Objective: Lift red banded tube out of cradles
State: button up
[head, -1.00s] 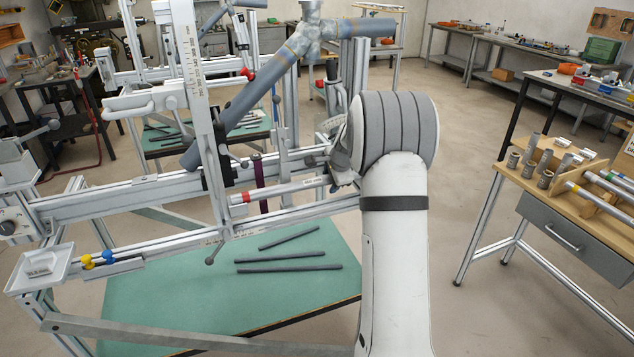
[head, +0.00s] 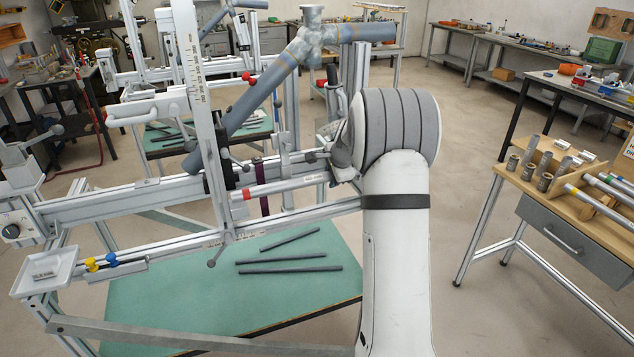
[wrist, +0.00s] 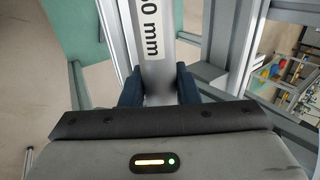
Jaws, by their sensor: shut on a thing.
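The red banded tube (head: 290,185) is a pale tube with a red band near its left end, lying nearly level across the frame jig in the head view. In the wrist view the tube (wrist: 152,30) shows a printed label ending in "0 mm". My gripper (wrist: 157,88) has its two dark fingers on either side of the tube and is shut on it. In the head view my wrist hides the gripper and the tube's right end. I cannot make out the cradles clearly, nor whether the tube still touches them.
A jig rail (head: 120,205) runs close to the tube, and an upright with a scale (head: 192,65) stands near its left end. A blue-grey bike frame tube (head: 245,100) slants above. Dark rods (head: 288,258) lie on the green table (head: 190,310). A wooden rack of tubes stands on the right bench.

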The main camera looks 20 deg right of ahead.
dwell(0.3)
jog(key=shift+s+b, duration=0.25)
jog(key=shift+b, duration=0.1)
jog(key=s+b, duration=0.1)
jog(key=s, duration=0.2)
jog(key=shift+s, duration=0.1)
jog(key=shift+r, duration=0.1)
jog(key=a+p, duration=0.2)
jog(key=a, duration=0.5)
jog(key=shift+a, duration=0.25)
dwell(0.4)
